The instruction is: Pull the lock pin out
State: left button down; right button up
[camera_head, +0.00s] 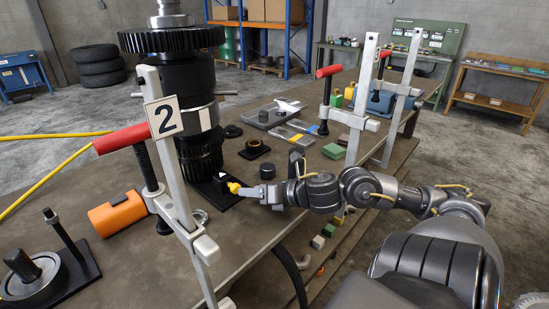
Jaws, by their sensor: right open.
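A small yellow knob (234,187), which looks like the lock pin's head, sits low beside the foot of the upright dark gear stack (190,100). A black base plate (212,199) lies under the stack. My right gripper (241,190) reaches in from the right at the knob. Its jaws are open, with the fingertips at or very near the knob; I cannot tell whether they touch it. The pin's shaft is hidden. My left gripper is not in view.
A clamp with a red handle (122,138) and a "2" tag stands in front of the stack. Two more clamps (352,100) stand at the right edge.

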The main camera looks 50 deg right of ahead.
jog(key=p+v, duration=0.1)
jog(key=v, duration=0.4)
jog(key=shift+s+r+p, duration=0.2)
jog(key=shift+r+p, duration=0.05)
jog(key=shift+p, duration=0.15)
jog(key=shift+s+d, duration=0.15)
jog(key=shift+s, duration=0.3)
